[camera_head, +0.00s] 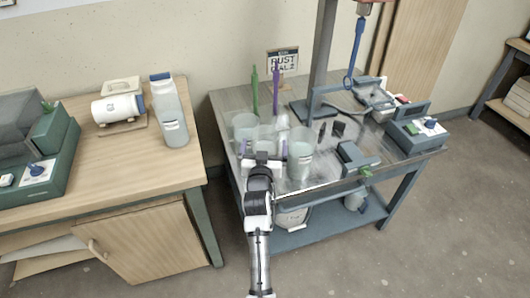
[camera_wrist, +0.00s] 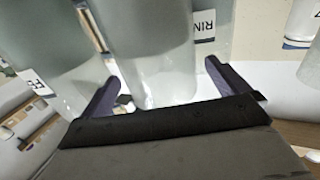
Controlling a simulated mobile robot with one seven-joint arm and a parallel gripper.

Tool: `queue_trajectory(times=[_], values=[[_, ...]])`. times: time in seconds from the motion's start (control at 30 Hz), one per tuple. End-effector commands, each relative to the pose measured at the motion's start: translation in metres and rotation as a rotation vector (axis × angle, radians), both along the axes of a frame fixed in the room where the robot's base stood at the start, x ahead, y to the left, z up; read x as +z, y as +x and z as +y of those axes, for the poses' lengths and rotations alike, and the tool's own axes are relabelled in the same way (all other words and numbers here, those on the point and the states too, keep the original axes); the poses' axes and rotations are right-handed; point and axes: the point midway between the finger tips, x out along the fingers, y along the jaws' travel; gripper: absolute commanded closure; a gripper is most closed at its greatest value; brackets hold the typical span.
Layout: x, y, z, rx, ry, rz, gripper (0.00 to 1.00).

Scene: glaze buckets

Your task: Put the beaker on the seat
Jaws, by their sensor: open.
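Several pale, translucent beaker-like containers stand close together on the grey workbench (camera_head: 222,104). One is at the back left (camera_head: 244,127), and a larger one with a white label (camera_head: 300,158) is at the right. My gripper (camera_head: 264,158) is at their near side. In the wrist view my gripper (camera_wrist: 162,88) is open, and a clear container (camera_wrist: 155,55) stands between or just beyond its fingers; I cannot tell which. Labelled containers flank it, at the left (camera_wrist: 45,50) and right (camera_wrist: 205,40). I cannot tell which container is the task's beaker, or pick out the seat.
A green upright tool (camera_head: 254,92) and a purple one (camera_head: 276,92) stand behind the containers. A grey post (camera_head: 323,60) rises at the back. Green-grey devices (camera_head: 416,135) occupy the bench's right. A wooden bench (camera_head: 110,165) with a labelled bottle (camera_head: 170,115) is at the left.

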Motion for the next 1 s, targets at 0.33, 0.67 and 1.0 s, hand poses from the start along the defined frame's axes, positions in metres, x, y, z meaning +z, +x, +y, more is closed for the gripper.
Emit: queue_trajectory(times=[0.33,0.67,1.0], values=[[-0.0008,0.012,-0.0014,-0.001,-0.001,0.0,0.0],[-0.0007,0.0117,-0.0012,0.0,-0.001,0.0,0.39],[-0.0008,0.0116,-0.0012,0.0,0.0,0.0,0.84]])
